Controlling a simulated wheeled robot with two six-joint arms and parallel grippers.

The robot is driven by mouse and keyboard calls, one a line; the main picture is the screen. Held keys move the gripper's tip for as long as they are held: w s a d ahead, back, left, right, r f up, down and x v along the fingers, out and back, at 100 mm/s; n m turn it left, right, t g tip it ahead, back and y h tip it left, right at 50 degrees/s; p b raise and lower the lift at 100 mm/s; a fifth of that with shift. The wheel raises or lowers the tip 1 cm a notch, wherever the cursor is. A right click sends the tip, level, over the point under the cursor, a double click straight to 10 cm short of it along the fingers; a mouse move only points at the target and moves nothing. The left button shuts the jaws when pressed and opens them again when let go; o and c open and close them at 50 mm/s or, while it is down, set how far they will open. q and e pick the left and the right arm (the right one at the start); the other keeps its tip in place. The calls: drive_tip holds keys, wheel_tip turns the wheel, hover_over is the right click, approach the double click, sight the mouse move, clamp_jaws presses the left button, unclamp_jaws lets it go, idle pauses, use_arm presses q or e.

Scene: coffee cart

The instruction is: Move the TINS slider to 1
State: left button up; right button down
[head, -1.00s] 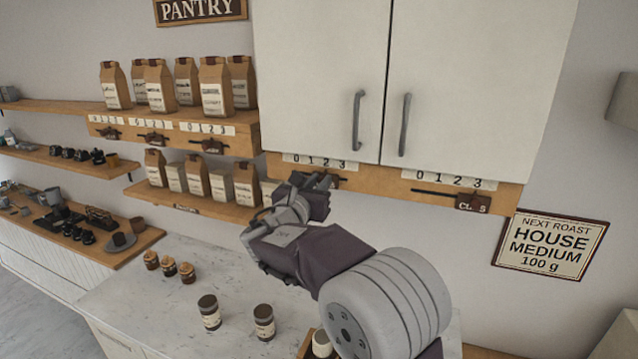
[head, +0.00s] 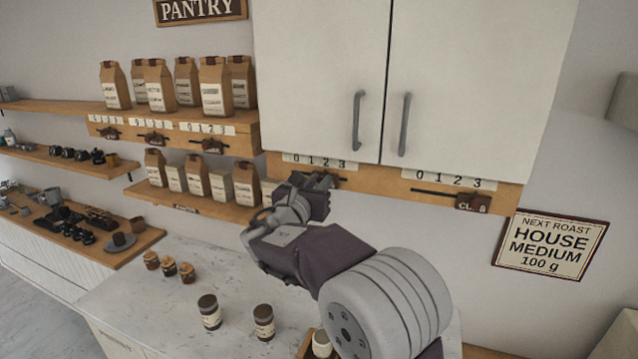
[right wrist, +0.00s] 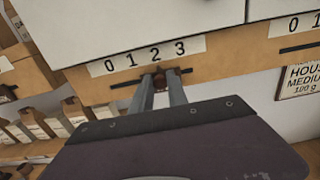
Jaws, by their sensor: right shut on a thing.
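A brown slider (right wrist: 161,83) sits on a dark slot in the wooden rail under the left cabinet door. Its own name is hidden, so I cannot read whether it says TINS. Above it is a white scale strip (right wrist: 145,56) marked 0 1 2 3, also in the head view (head: 318,163). My right gripper (right wrist: 161,78) is shut on the slider, with the fingers on either side of its knob, near the 2 mark. In the head view my right gripper (head: 316,181) reaches up to the rail and covers most of the slider. My left gripper is not in view.
Another slider (head: 472,202) with its own 0–3 scale is on the same rail to the right. Three more sliders are under the bag shelf (head: 240,141) at left. Cabinet handles (head: 357,121) hang above. Jars (head: 264,322) stand on the counter below.

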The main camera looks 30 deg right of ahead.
drive_tip(key=w+a, duration=0.1)
drive_tip(key=w+a+p, duration=0.1)
drive_tip(key=shift+w+a, duration=0.1)
drive_tip(key=shift+w, duration=0.2)
drive_tip(key=shift+w+a, duration=0.25)
drive_tip(key=shift+w, duration=0.1)
drive_tip(key=c, duration=1.3)
unclamp_jaws()
drive_tip(key=shift+s+d, duration=0.1)
drive_tip(key=shift+d, duration=0.05)
drive_tip(key=b+v, duration=0.3)
drive_tip(key=v, duration=0.6)
drive_tip(key=shift+f, duration=0.1)
